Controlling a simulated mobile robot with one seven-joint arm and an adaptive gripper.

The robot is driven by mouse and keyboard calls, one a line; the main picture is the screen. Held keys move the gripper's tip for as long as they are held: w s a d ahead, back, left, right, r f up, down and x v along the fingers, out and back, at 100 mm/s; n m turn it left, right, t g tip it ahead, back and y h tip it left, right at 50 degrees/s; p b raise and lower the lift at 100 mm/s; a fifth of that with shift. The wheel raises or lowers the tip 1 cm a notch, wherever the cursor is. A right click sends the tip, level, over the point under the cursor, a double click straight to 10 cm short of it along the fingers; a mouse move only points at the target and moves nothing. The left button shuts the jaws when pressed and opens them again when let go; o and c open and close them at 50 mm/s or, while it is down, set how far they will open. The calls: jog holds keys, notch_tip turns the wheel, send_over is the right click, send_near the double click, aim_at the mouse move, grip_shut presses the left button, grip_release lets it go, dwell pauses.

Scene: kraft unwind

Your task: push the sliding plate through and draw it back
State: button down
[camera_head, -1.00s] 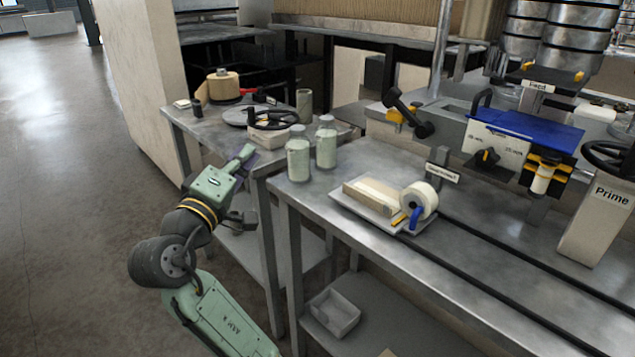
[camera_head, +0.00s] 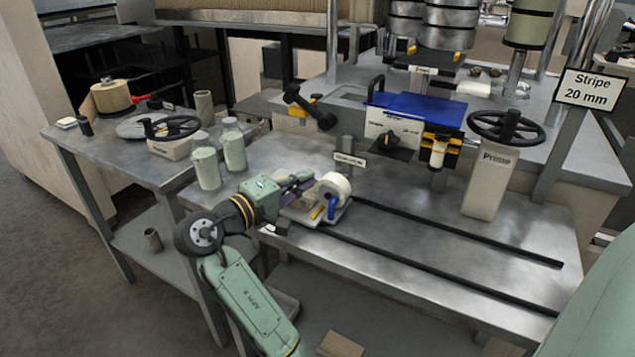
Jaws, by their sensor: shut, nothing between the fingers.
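A light grey plate (camera_head: 301,215) lies on the metal bench at the left end of two black rails. I take it to be the sliding plate. It carries a pale block, mostly hidden by my gripper, and a white tape roll (camera_head: 334,187) with a blue handle (camera_head: 331,207). My gripper (camera_head: 309,184) is shut and empty, at the left side of the plate, with its fingers pointing right towards the roll. I cannot tell whether it touches the block or the plate.
Black rails (camera_head: 455,231) run right along the clear bench top. A small label post (camera_head: 349,157) stands behind the plate. Two jars (camera_head: 206,168) stand left of my gripper.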

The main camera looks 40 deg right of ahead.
jog(key=shift+s+d+f+p, duration=0.1)
jog(key=shift+s+d+f, duration=0.1)
jog(key=shift+s, duration=0.4)
jog(key=shift+s+d+f+p, duration=0.1)
jog(key=shift+s+d, duration=0.1)
jog(key=shift+s, duration=0.4)
jog(key=shift+s+d+f+p, duration=0.1)
jog(key=shift+s+d, duration=0.1)
jog(key=shift+s, duration=0.4)
jog(key=shift+d, duration=0.1)
